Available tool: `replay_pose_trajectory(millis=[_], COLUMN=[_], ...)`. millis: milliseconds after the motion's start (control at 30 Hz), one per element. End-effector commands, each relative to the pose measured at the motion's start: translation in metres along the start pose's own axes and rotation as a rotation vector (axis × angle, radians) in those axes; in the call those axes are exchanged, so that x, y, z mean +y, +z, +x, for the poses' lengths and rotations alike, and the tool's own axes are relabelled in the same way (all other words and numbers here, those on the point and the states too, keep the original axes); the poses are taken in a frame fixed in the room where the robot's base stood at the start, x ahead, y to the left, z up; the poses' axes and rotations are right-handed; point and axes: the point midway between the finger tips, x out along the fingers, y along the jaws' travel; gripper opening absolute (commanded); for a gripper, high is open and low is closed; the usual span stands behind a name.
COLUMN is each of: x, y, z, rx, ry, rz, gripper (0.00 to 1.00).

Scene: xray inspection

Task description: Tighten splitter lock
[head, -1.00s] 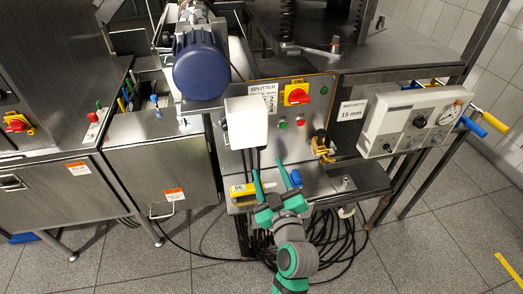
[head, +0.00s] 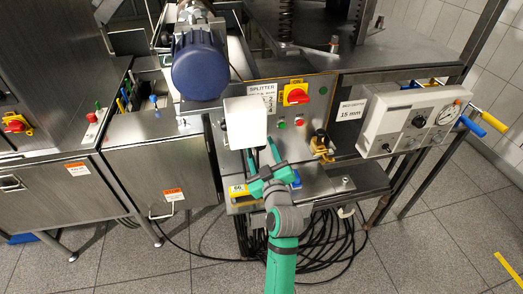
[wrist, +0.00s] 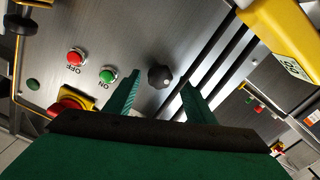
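The splitter's control panel (head: 290,125) stands in front of me, under its SPLITTER label. In the wrist view a small dark knob (wrist: 160,76) sits on the steel panel, beyond and between my fingertips. I cannot tell for sure that this knob is the splitter lock. My gripper (head: 262,150) is open in front of the lower panel, and its green fingers (wrist: 158,92) point at the panel with an empty gap. I see no finger touching the knob. In the head view the knob is not clearly visible.
Near the knob are a red OFF button (wrist: 75,58), a green ON button (wrist: 107,75) and a red-yellow switch (head: 296,94). A white box (head: 246,123) hangs above left. A yellow device (head: 240,191) sits at the lower shelf's left. Black cables lie below.

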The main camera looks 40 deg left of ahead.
Motion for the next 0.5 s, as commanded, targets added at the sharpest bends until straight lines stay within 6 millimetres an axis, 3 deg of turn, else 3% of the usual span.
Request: replay_pose_trajectory(millis=[33,167,500], x=[0.0001,0.0001,0.0002], y=[0.0001,0.0001,0.0003], z=[-0.0001,-0.0002,-0.0004], rx=[0.0,0.0,-0.001], ry=[0.0,0.0,0.0], rz=[0.0,0.0,0.036], gripper=[0.38,0.09,0.09])
